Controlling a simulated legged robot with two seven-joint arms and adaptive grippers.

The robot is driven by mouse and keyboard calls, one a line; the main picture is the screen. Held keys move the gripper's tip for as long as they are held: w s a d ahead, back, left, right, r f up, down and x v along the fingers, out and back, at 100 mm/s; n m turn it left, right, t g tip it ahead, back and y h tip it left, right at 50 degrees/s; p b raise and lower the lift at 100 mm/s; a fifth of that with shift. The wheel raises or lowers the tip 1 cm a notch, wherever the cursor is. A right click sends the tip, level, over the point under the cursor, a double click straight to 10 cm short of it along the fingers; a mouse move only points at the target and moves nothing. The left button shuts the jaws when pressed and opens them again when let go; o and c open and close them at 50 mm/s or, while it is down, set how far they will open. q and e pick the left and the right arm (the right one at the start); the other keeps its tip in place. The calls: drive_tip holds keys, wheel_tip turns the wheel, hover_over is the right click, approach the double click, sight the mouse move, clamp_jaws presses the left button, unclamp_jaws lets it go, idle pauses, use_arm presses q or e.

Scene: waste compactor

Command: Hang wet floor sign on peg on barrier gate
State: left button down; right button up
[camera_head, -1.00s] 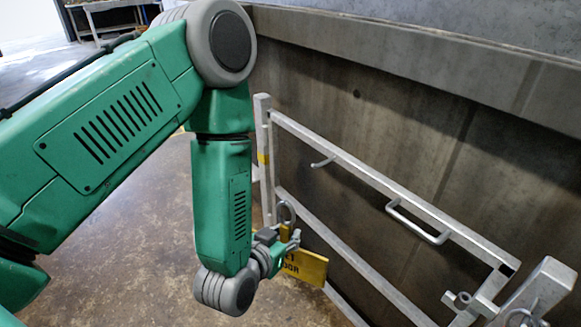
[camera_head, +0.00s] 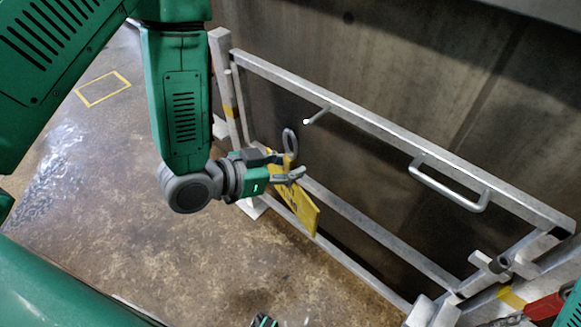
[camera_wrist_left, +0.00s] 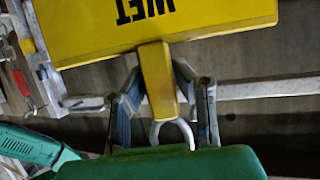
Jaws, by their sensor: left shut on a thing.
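The yellow wet floor sign (camera_head: 302,210) is in my left gripper (camera_head: 283,167), tilted beside the near side of the barrier gate. A grey ring-like hook (camera_head: 289,141) stands up from the sign's top. In the left wrist view, the sign (camera_wrist_left: 190,22) shows upside-down "WET" lettering, and its narrow yellow stem lies between the two fingers of my left gripper (camera_wrist_left: 160,92). The curved grey hook (camera_wrist_left: 175,130) shows past the stem. The peg (camera_head: 316,115) sticks out from the gate's upper rail, above and right of the hook and apart from it. My right gripper is not clearly visible.
The barrier gate (camera_head: 390,137) runs diagonally, with a handle (camera_head: 450,186) right of the peg and a lower rail. A concrete wall stands behind it. A post (camera_head: 222,85) is at its left end. Open floor (camera_head: 110,190) lies to the left.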

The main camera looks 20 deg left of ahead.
use_arm(q)
drive_tip(key=shift+w+a+f, duration=0.2)
drive_tip(key=shift+w+a, duration=0.35)
drive_tip(key=shift+a, duration=0.05)
drive_tip(key=shift+w+a+f, duration=0.1)
drive_tip(key=shift+w+a, duration=0.15)
drive_tip(key=shift+w, duration=0.2)
drive_tip(key=shift+w+d, duration=0.2)
drive_tip(key=shift+w, duration=0.05)
drive_tip(key=w+d+f+b, duration=0.1)
drive_tip(key=w+d, duration=0.2)
drive_tip(key=w, duration=0.3)
drive_tip(key=shift+f+b, duration=0.25)
drive_tip(key=shift+b, duration=0.05)
use_arm(e)
drive_tip(key=shift+a+f, duration=0.6)
drive_tip(key=shift+a, duration=0.05)
use_arm(q)
drive_tip(key=shift+d, duration=0.15)
use_arm(e)
drive_tip(key=shift+d, duration=0.15)
